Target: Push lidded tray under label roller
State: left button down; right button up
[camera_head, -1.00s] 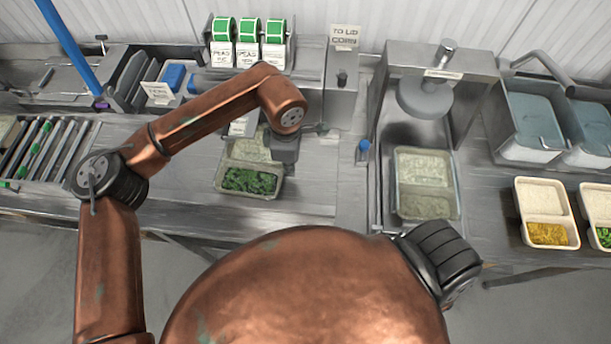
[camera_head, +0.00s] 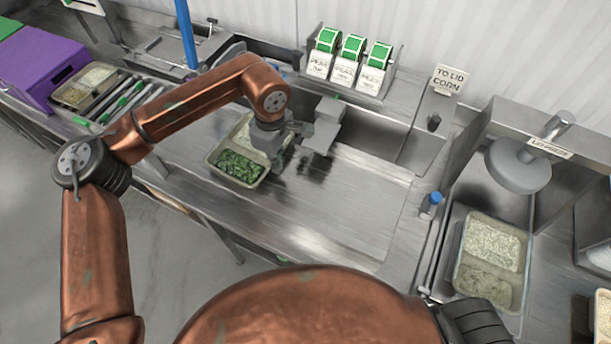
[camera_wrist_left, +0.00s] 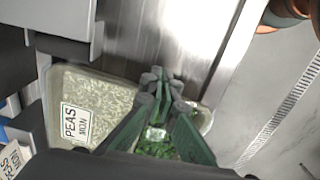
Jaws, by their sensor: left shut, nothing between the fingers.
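The lidded tray (camera_head: 212,161) lies on the steel bench left of the grey label roller unit (camera_head: 324,124). It holds dark greens in its near part and pale rice in its far part. In the left wrist view, a white label reading PEAS MON (camera_wrist_left: 76,123) lies on top of the tray's rice part. My left gripper (camera_head: 277,163) is shut and empty, low at the tray's right edge. Its green-grey fingers (camera_wrist_left: 162,82) are together over that edge in the wrist view; I cannot tell whether they touch it. My right gripper is not in view.
Three green label rolls (camera_head: 352,47) stand behind the bench. A blue-capped bottle (camera_head: 430,204) stands at right, beside the lid press (camera_head: 518,166) with another tray (camera_head: 521,240). At left are a roller conveyor (camera_head: 128,95) and a purple box (camera_head: 50,62). Bench right of my gripper is clear.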

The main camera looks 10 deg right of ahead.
aim_at(263, 160)
pick_arm(q)
jog(key=w+a, duration=0.1)
jog(key=a, duration=0.1)
jog(key=w+a, duration=0.4)
jog(key=shift+w+a, duration=0.25)
jog(key=shift+a, duration=0.15)
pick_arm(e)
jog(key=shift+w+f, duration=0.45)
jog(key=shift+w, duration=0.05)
pick_arm(q)
jog(key=shift+d, duration=0.1)
jog(key=shift+s+d, duration=1.05)
jog(key=shift+d, duration=0.2)
jog(key=shift+s+d+r, duration=0.1)
jog(key=shift+d+r, duration=0.05)
jog(key=shift+r, duration=0.25)
jog(key=shift+s+d+r, duration=0.1)
jog(key=shift+d+r, duration=0.05)
jog(key=shift+r, duration=0.25)
notch_tip(263, 160, up, 8)
jog(key=shift+r, duration=0.15)
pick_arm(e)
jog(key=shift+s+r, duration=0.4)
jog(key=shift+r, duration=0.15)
